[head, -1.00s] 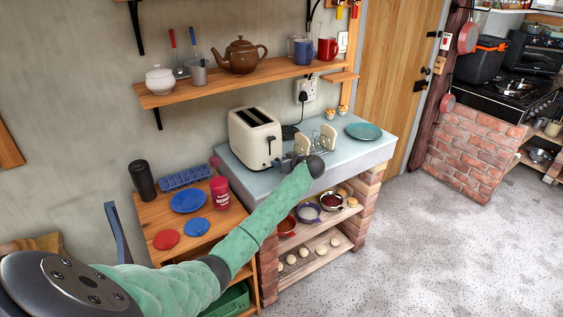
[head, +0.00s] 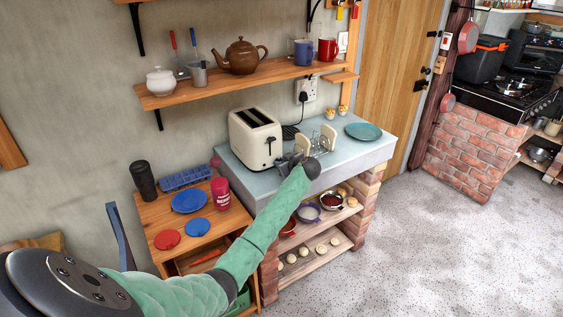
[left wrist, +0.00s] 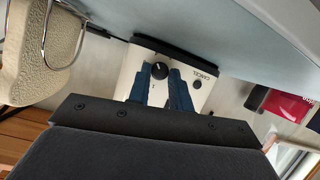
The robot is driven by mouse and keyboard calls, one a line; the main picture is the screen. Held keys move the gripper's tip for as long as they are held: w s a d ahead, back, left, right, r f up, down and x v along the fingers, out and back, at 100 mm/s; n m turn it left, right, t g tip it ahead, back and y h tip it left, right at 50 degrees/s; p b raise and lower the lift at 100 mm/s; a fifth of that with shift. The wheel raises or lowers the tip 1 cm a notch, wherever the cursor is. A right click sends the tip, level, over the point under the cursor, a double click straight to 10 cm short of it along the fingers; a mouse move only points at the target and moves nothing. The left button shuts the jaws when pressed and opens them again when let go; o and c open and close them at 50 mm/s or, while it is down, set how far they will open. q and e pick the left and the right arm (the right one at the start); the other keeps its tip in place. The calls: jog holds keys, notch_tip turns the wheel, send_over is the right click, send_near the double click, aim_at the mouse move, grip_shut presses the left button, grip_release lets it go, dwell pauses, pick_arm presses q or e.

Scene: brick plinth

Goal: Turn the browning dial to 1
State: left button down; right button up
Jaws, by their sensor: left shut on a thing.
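The cream toaster (head: 257,136) stands on the grey slab of the brick plinth, its two slots on top. In the left wrist view its end panel (left wrist: 136,68) shows a black round browning dial (left wrist: 160,70) with a pale mark, and a dark button (left wrist: 197,84) beside the word CANCEL. My left gripper (head: 279,161) is at this end of the toaster. In the left wrist view its two dark blue fingers (left wrist: 162,76) are at either side of the dial, shut on it. A "1" shows near the dial; other numbers are hidden or too small. My right gripper is out of view.
A toast rack with bread (head: 322,143) stands close to my left gripper, right of the toaster. A teal plate (head: 363,131) lies farther right on the slab (head: 348,152). A wooden shelf (head: 235,82) with a teapot hangs above. A red cup (head: 220,193) stands on the lower side table.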

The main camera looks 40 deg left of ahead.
pick_arm(q)
jog(key=shift+s+n+t+p, duration=0.1)
jog(key=shift+n+t+p, duration=0.2)
jog(key=shift+n+t, duration=0.15)
jog(key=shift+s+a+n+t+h+p, duration=0.1)
jog(key=shift+n+t+h+p, duration=0.45)
jog(key=shift+n, duration=0.5)
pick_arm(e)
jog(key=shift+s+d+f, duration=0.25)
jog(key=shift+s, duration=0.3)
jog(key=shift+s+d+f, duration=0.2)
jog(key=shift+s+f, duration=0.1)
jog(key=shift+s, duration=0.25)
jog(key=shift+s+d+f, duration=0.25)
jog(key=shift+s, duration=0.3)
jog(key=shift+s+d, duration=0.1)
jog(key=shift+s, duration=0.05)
pick_arm(q)
jog(key=shift+f, duration=0.1)
jog(key=c, duration=1.3)
grip_release()
